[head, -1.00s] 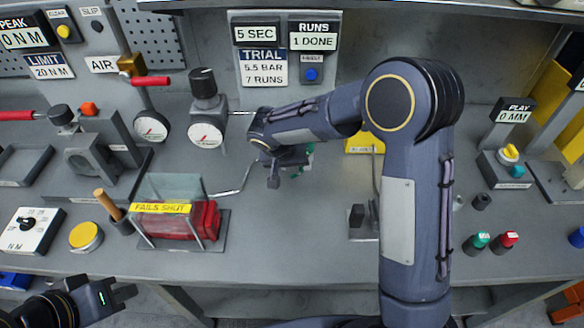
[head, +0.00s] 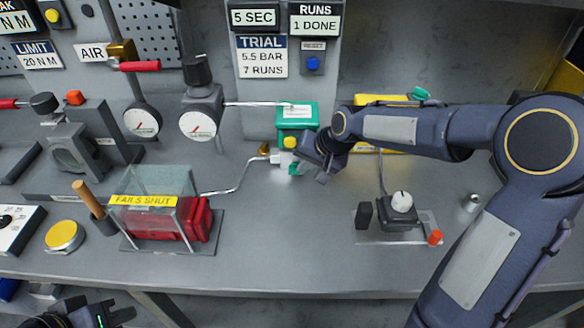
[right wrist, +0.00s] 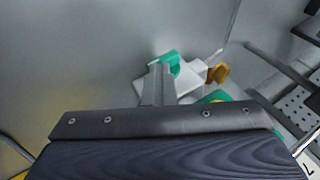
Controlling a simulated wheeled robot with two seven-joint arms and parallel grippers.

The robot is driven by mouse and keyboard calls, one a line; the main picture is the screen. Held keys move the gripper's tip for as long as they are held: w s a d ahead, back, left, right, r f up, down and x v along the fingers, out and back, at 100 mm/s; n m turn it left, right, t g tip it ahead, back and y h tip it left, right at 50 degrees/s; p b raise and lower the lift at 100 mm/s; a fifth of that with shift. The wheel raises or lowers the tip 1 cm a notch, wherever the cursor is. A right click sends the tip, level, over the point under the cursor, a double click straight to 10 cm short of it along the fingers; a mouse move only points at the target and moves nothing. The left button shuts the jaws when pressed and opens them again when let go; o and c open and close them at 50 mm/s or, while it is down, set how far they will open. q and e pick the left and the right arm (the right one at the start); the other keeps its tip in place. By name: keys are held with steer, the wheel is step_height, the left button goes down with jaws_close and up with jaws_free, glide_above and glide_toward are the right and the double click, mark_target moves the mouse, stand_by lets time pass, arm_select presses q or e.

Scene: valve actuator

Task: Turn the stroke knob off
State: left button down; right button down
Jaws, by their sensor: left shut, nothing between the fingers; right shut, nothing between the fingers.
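A small black box with a white-topped knob (head: 402,199) stands on a plate at the right of the bench in the head view. I read no stroke label, so I cannot tell whether this is the stroke knob. A green-topped unit (head: 297,117) with a yellow button and pale valve body stands at centre. My right gripper (head: 312,168) is shut and empty beside its lower part; contact is unclear. In the right wrist view, the shut fingers (right wrist: 159,84) lie close to a green handle (right wrist: 168,63) on the valve body. My left gripper (head: 118,312) is shut and empty at the lower left.
A clear guard marked FAILS SHUT (head: 142,201) covers a red block. Gauges (head: 198,124) and thin pipes stand behind it. A yellow block (head: 366,101) is partly behind my right arm. The bench front between guard and knob box is clear.

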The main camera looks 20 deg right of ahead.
steer(key=shift+s+d+f, duration=0.15)
steer(key=shift+f, duration=0.25)
steer(key=shift+s+d+f, duration=0.1)
steer(key=shift+s+f, duration=0.05)
steer(key=shift+f, duration=0.2)
steer(key=w+a+r+p+v, duration=0.1)
steer(key=w+p+v, duration=0.1)
steer(key=v, duration=1.2)
steer(key=s+f+n, duration=0.1)
steer(key=s+f, duration=0.2)
steer(key=s, duration=0.9)
steer(key=s+a+f+n, duration=0.1)
steer(key=s+f+n, duration=0.1)
steer(key=s, duration=0.9)
steer(key=shift+s+a+f+n+t, duration=0.3)
steer(key=shift+s+f, duration=0.05)
steer(key=shift+s, duration=0.05)
